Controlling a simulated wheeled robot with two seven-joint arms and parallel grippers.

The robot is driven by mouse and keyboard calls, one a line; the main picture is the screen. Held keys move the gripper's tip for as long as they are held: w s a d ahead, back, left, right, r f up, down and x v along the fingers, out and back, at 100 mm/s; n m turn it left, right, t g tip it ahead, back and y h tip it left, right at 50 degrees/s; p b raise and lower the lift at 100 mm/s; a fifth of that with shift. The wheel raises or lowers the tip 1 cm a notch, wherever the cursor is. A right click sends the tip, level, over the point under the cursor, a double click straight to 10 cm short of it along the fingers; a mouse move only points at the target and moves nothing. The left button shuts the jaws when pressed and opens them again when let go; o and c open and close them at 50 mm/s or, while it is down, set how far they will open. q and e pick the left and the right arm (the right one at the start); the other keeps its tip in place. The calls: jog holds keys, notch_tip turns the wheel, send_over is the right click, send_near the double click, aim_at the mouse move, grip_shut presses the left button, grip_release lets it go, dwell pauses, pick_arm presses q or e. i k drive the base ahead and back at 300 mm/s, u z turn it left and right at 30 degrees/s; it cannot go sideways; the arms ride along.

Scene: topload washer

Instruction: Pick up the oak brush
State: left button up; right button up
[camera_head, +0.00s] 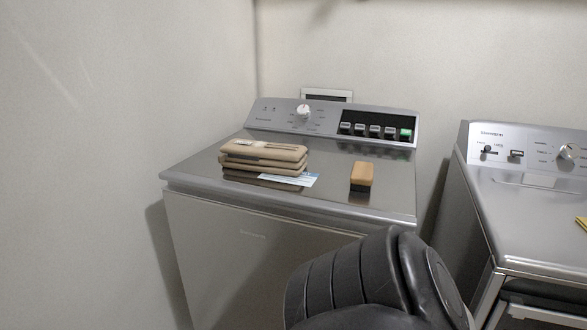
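The oak brush (361,178) lies on the closed lid of the top-load washer (330,204), right of the lid's middle and near its front. It is a small block with a light wooden top and a dark lower part facing me. Nothing touches it. One of my arms, dark and rounded, shows at the bottom centre in front of the washer. Neither gripper's fingers are in view.
The control panel (330,121) rises behind. A second appliance (530,200) stands at the right. A wall bounds the left.

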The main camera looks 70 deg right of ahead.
aim_at(361, 174)
jog(key=u, duration=0.05)
jog(key=i, duration=0.15)
jog(key=z, duration=1.7)
